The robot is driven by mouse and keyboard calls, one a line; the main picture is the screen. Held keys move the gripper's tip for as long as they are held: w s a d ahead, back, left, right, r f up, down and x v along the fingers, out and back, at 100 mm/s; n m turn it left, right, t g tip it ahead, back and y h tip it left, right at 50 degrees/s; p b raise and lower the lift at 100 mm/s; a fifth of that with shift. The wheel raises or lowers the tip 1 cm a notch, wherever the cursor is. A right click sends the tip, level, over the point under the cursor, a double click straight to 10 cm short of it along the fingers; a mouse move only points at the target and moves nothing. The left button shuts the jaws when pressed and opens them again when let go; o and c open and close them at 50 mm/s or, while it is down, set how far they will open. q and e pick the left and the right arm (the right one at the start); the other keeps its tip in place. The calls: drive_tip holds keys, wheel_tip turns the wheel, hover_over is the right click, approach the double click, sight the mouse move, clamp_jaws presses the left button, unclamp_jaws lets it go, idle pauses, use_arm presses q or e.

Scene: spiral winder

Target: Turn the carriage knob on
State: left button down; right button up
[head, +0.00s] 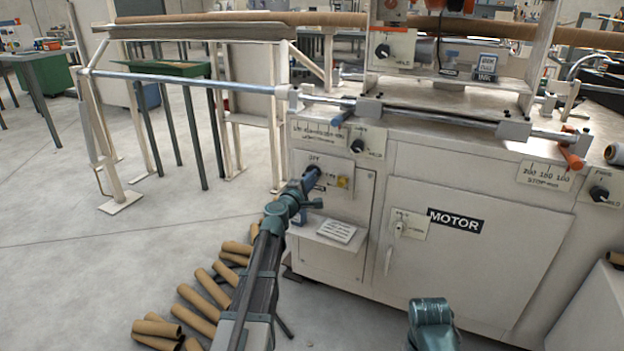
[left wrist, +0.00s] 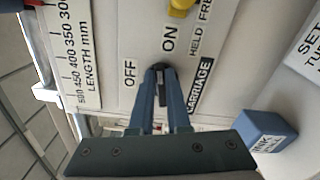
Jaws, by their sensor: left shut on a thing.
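The carriage knob (left wrist: 160,70) is a small dark knob on the pale machine panel. In the left wrist view it lies between the printed words OFF and ON, with a CARRIAGE label (left wrist: 201,86) beside it. My left gripper (left wrist: 158,80) is shut on the knob, and its two blue fingers hide much of it. I cannot tell clearly which word the knob points to. In the head view my left gripper (head: 311,178) reaches the panel's upper left part, next to a yellow button (head: 342,183).
A MOTOR door (head: 465,265) with its own switch (head: 398,228) is right of the panel. Another black knob (head: 357,146) sits above. A small shelf (head: 328,240) juts out below my left gripper. Cardboard tubes (head: 197,301) lie on the floor at lower left.

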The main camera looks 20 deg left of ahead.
use_arm(q)
drive_tip(key=shift+d+f+m, duration=0.1)
drive_tip(key=shift+f+m, duration=0.1)
drive_tip(key=shift+m, duration=1.3)
drive_tip(key=c, duration=0.9)
unclamp_jaws()
drive_tip(key=s, duration=1.3)
drive_tip(key=shift+s+a, duration=0.35)
drive_tip(key=shift+s, duration=0.05)
